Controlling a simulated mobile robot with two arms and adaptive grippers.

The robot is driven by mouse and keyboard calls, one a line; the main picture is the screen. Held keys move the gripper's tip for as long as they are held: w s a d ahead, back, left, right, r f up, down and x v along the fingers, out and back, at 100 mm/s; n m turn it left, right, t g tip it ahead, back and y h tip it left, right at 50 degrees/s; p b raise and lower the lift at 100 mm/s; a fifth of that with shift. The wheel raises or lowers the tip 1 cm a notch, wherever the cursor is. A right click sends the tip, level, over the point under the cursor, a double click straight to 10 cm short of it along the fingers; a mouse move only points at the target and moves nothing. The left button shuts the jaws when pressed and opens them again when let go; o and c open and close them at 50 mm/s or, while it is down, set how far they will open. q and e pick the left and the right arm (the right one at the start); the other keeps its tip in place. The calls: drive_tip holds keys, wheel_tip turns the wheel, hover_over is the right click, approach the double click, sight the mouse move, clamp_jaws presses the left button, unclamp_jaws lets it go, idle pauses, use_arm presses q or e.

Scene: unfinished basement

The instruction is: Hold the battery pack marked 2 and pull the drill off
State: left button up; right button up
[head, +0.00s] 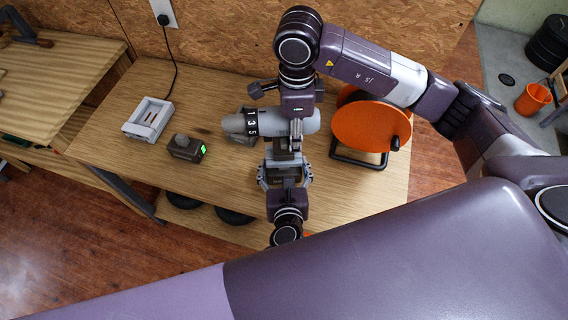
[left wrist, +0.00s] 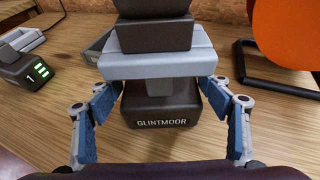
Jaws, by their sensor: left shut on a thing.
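The drill (head: 305,121) is grey, with a ring of numbers at its left end, and lies above the bench's middle. In the left wrist view its dark handle and light grey foot (left wrist: 155,62) are over a dark battery pack (left wrist: 160,108) lettered GLINTMOOR. A narrower neck shows between foot and pack; no 2 is visible. My left gripper (head: 284,175) is shut on this pack, its blue-padded fingers (left wrist: 165,120) at both sides. My right gripper (head: 297,125) comes down over the drill from above; its fingers are mostly hidden, so its grip is unclear.
Another battery pack (head: 185,148), marked 1 with green lights, stands left on the wooden bench (head: 240,185). A pale charger (head: 140,118) with a cable to the wall is behind it. An orange reel (head: 368,127) on a black stand is close on the right.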

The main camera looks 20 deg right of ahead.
use_arm(q)
drive_tip(key=shift+a+f, duration=0.15)
drive_tip(key=shift+f, duration=0.05)
use_arm(e)
drive_tip(key=shift+w+r, duration=0.1)
drive_tip(key=shift+r, duration=0.7)
use_arm(q)
drive_tip(key=o, duration=1.4)
drive_tip(key=shift+r, duration=0.1)
drive_tip(key=shift+c, duration=0.2)
use_arm(e)
drive_tip(key=shift+a, duration=0.1)
use_arm(q)
drive_tip(key=shift+s+r, duration=0.1)
drive_tip(key=shift+s, duration=0.05)
drive_tip(key=v, duration=1.1)
drive_tip(key=shift+s, duration=0.3)
drive_tip(key=shift+a, duration=0.1)
